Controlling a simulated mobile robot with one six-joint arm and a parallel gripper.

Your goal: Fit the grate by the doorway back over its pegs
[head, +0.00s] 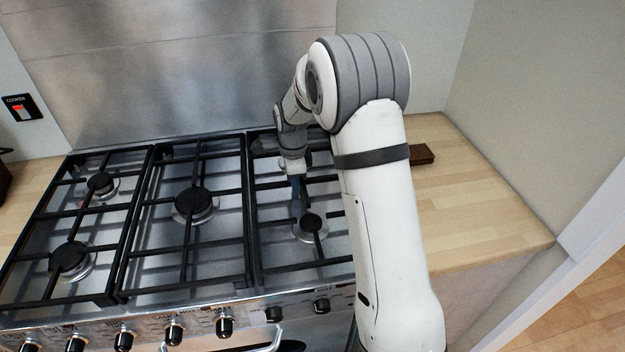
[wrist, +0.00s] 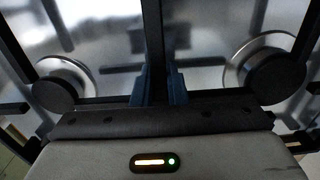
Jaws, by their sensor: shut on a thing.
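The grate by the doorway (head: 270,186) is the right-hand black grate of three on the cooker, partly hidden behind my arm in the head view. My gripper (head: 298,195) is over its middle, pointing down. In the wrist view, my gripper (wrist: 160,88) has its two blue fingers shut on the grate's middle bar (wrist: 154,40). A burner shows on either side of the bar, the left one (wrist: 55,92) and the right one (wrist: 275,78). The pegs cannot be made out, and I cannot tell whether the grate rests level on the hob.
The middle grate (head: 196,246) lies close along the left side. A wooden worktop (head: 465,215) lies to the right, with a dark brown block (head: 422,154) near its back. A steel splashback (head: 170,70) stands behind. Knobs (head: 223,327) line the front edge.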

